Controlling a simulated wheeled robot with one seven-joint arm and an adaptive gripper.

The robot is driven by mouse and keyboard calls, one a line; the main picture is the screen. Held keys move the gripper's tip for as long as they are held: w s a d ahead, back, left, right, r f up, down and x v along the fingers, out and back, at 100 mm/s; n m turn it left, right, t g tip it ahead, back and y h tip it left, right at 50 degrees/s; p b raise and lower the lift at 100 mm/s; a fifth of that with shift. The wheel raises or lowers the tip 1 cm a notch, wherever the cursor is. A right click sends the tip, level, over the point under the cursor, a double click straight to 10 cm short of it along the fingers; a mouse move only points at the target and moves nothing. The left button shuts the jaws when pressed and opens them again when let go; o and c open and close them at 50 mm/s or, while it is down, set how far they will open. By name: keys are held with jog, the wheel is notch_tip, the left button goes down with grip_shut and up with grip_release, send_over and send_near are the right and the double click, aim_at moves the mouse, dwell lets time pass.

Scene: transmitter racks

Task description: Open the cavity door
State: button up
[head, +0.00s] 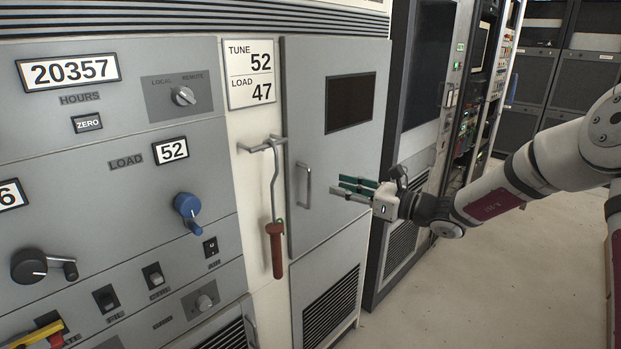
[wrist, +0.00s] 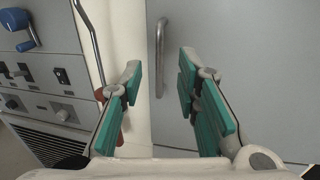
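The grey cavity door (head: 330,215) with a dark window is closed in its cabinet. Its vertical metal handle (head: 306,184) is near the door's left edge. In the wrist view the handle (wrist: 160,55) appears upright between my two fingers, beyond their tips. My gripper (head: 338,187) is open and empty, to the right of the handle in the head view and in front of the door. In the wrist view my gripper (wrist: 160,78) shows its green pads spread apart. No contact with the handle is visible.
A hooked metal rod with a red-brown grip (head: 276,250) hangs left of the door; it also shows in the wrist view (wrist: 92,40), partly behind the left finger. A control panel with a blue crank (head: 188,210) is farther left. Open floor (head: 480,280) lies at right.

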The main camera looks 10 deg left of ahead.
jog(key=x, duration=1)
jog(key=shift+a, duration=0.15)
grip_shut()
